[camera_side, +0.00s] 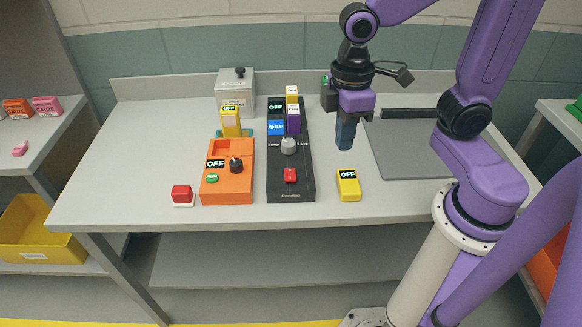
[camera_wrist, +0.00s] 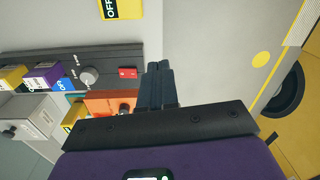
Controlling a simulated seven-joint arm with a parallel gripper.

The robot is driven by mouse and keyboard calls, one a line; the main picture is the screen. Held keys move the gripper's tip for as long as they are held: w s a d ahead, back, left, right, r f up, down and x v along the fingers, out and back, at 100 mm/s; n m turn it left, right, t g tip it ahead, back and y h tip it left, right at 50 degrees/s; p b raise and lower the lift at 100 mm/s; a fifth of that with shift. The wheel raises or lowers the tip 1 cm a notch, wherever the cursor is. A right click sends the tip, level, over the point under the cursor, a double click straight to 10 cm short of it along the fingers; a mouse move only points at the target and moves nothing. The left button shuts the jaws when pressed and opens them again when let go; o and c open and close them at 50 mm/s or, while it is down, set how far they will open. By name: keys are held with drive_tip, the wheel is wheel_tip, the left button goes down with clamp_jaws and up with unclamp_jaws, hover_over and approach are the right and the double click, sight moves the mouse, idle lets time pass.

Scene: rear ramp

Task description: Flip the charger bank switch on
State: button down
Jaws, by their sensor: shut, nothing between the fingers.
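The charger bank, as I take it, is the long black unit (camera_side: 277,190) in the middle of the bench. It carries yellow, purple and blue blocks at its far end, a grey knob (camera_side: 288,146) and a red switch (camera_side: 290,175) near its front end. Its dark display (camera_side: 275,107) reads OFF. The red switch also shows in the wrist view (camera_wrist: 128,73), just left of my fingertips. My gripper (camera_side: 345,145) is shut and empty, pointing down above the bench to the right of the black unit, apart from it. The wrist view shows its closed fingers (camera_wrist: 158,68).
An orange unit (camera_side: 240,185) with an OFF display, green button and dark knob stands left of the black one. A yellow OFF block (camera_side: 348,185) lies right of it. A red button (camera_side: 182,195) sits front left. A grey lidded box (camera_side: 236,92) stands behind.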

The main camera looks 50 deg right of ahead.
drive_tip(key=m, duration=0.2)
hover_over(291, 179)
drive_tip(key=d, duration=0.1)
drive_tip(key=shift+w+d+g+y, duration=0.2)
drive_tip(key=shift+w+g+y, duration=0.1)
drive_tip(key=shift+w, duration=0.4)
drive_tip(key=shift+f, duration=0.15)
drive_tip(key=f, duration=0.4)
drive_tip(key=s+f, duration=0.1)
drive_tip(key=f, duration=0.4)
drive_tip(key=a+f, duration=0.1)
drive_tip(key=f, duration=0.3)
drive_tip(key=shift+s+f, duration=0.15)
drive_tip(key=shift+f, duration=0.25)
drive_tip(key=shift+a, duration=0.1)
drive_tip(key=shift+f, duration=0.2)
